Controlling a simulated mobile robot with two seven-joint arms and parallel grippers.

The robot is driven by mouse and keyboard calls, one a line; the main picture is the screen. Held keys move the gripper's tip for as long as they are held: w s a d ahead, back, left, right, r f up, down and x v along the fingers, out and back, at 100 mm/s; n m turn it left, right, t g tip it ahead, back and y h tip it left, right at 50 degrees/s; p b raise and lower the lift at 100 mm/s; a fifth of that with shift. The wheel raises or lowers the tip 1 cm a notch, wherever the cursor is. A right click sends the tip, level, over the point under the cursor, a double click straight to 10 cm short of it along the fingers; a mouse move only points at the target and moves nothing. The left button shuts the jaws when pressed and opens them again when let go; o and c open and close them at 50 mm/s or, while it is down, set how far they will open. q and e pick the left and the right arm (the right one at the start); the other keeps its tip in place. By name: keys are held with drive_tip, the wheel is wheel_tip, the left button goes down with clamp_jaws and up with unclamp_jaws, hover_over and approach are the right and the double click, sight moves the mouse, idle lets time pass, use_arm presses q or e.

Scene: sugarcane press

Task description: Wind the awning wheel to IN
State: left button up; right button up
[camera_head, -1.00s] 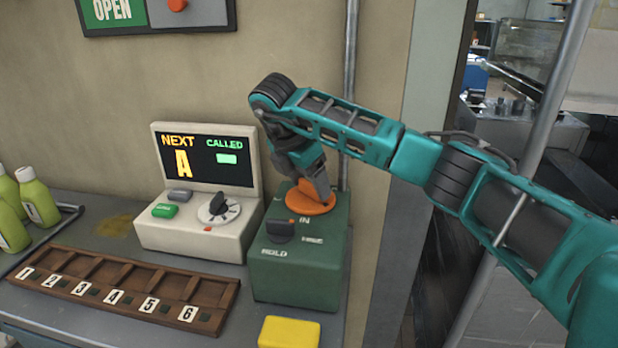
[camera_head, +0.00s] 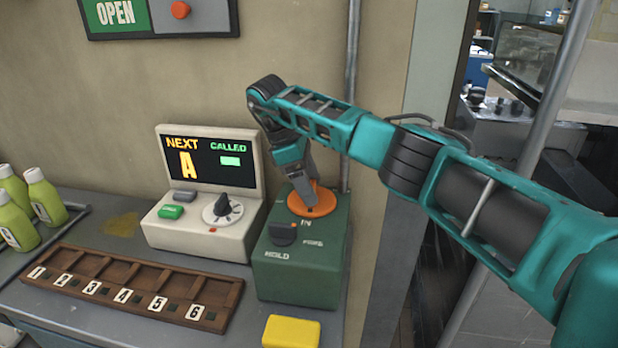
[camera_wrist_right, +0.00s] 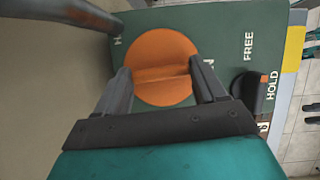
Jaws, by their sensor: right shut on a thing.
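The orange awning wheel (camera_head: 312,207) sits on top of a green box (camera_head: 300,270) marked IN, HOLD and FREE. My right gripper (camera_head: 310,200) comes down on the wheel from above. In the right wrist view, my right gripper (camera_wrist_right: 160,85) has its two fingers on either side of the raised bar across the orange wheel (camera_wrist_right: 160,50), shut on it. A black lever (camera_head: 282,233) with an orange mark is on the box in front of the wheel; in the right wrist view the lever (camera_wrist_right: 250,92) lies beside the HOLD label. My left gripper is not in view.
A white display unit (camera_head: 205,230) reading NEXT A and CALLED stands left of the green box. A numbered wooden rack (camera_head: 130,290) and a yellow block (camera_head: 291,331) lie in front. Green bottles (camera_head: 45,195) stand at far left. A vertical pipe (camera_head: 352,90) runs behind the box.

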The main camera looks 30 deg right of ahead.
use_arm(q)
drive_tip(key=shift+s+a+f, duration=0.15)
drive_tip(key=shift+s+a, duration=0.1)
use_arm(e)
drive_tip(key=shift+m, duration=0.6)
drive_tip(key=o, duration=1)
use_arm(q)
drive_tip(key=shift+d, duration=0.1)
use_arm(e)
drive_tip(key=shift+o, duration=0.2)
